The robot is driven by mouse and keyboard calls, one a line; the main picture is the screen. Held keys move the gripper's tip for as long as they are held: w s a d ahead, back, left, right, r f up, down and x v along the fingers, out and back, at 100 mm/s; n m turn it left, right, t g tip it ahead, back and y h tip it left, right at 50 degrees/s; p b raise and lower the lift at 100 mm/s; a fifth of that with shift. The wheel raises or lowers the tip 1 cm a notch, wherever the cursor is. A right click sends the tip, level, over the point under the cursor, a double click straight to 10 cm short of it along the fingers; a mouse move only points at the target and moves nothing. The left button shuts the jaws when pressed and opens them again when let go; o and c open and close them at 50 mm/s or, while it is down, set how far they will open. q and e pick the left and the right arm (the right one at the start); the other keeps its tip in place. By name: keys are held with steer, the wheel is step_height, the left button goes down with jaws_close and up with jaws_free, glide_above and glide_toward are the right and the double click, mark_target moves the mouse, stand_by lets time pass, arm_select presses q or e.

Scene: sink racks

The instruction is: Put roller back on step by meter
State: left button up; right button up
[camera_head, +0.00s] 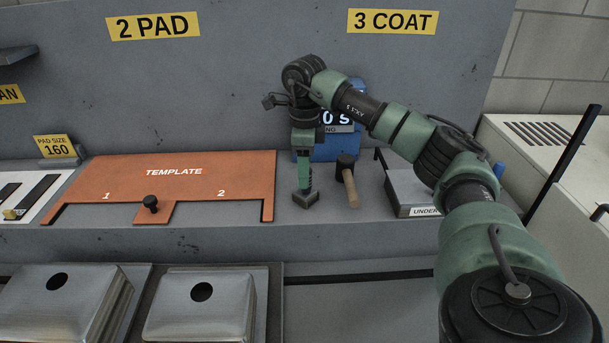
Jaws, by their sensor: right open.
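What looks like the roller (351,192), a dark head with a light wooden handle, is on the grey step (400,226), just right of my right gripper. The blue meter (325,154) stands behind them against the back panel. My arm hides part of its display. My right gripper (306,199) points down in front of the meter, low over the step. It is open, and I see nothing held in it. It is apart from the roller in the picture. My left gripper is not in view.
The orange template (175,168) with a black knob (150,203) lies left of my gripper. A grey box marked UNDER (407,190) is to the right. Metal sink bowls (200,310) sit below the front edge. A pad-size sign (56,147) is far left.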

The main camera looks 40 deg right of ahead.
step_height(320, 180, up, 6)
steer(key=shift+f+b, duration=0.1)
steer(key=shift+b, duration=0.4)
step_height(320, 180, up, 5)
steer(key=shift+f+p, duration=0.1)
steer(key=shift+p, duration=0.65)
